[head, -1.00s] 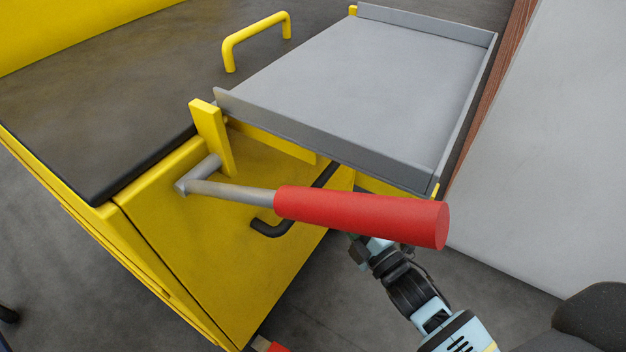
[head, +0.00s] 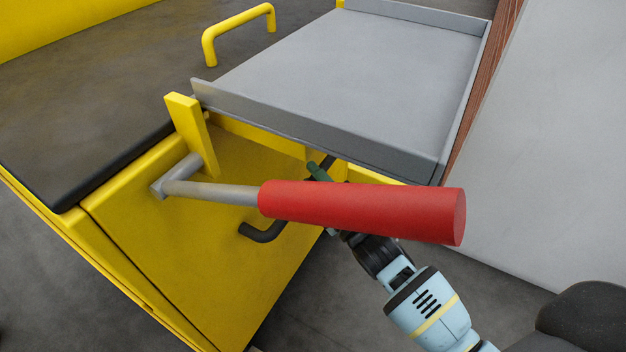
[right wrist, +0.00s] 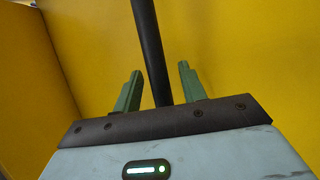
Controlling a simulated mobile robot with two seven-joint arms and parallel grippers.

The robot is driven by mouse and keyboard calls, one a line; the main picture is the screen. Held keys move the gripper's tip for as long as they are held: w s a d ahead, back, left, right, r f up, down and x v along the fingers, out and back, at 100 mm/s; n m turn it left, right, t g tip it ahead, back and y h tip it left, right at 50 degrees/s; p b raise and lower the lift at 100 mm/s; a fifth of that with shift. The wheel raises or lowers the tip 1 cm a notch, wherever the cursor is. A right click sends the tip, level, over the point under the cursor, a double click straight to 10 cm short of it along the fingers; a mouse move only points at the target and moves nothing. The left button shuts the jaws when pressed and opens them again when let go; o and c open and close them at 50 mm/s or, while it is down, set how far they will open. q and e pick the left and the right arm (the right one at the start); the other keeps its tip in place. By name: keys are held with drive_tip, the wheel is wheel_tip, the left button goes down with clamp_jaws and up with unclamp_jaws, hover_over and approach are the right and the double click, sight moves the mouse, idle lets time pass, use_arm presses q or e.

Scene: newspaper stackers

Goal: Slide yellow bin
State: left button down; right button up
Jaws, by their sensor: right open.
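The yellow bin (head: 235,262) stands in the middle of the head view, with a dark handle (head: 262,234) on its side. My right gripper (head: 318,170) reaches up from the lower right, partly hidden behind the red grip of a lever. In the right wrist view my right gripper (right wrist: 157,88) is open. Its two green fingers stand on either side of the black handle bar (right wrist: 150,50), with a gap to each finger. The yellow panel (right wrist: 225,60) fills the background. I cannot tell how deep the bar sits between the fingers. My left gripper is not in view.
A grey lever with a red grip (head: 360,210) juts out in front of the bin, over my right arm. A grey tray (head: 350,70) lies above. A yellow loop handle (head: 238,30) stands on the dark top. A pale wall (head: 560,130) is at right.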

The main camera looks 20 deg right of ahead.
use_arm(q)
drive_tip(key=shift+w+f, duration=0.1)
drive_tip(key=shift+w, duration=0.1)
use_arm(e)
drive_tip(key=shift+w+a, duration=0.1)
drive_tip(key=shift+w, duration=0.15)
clamp_jaws()
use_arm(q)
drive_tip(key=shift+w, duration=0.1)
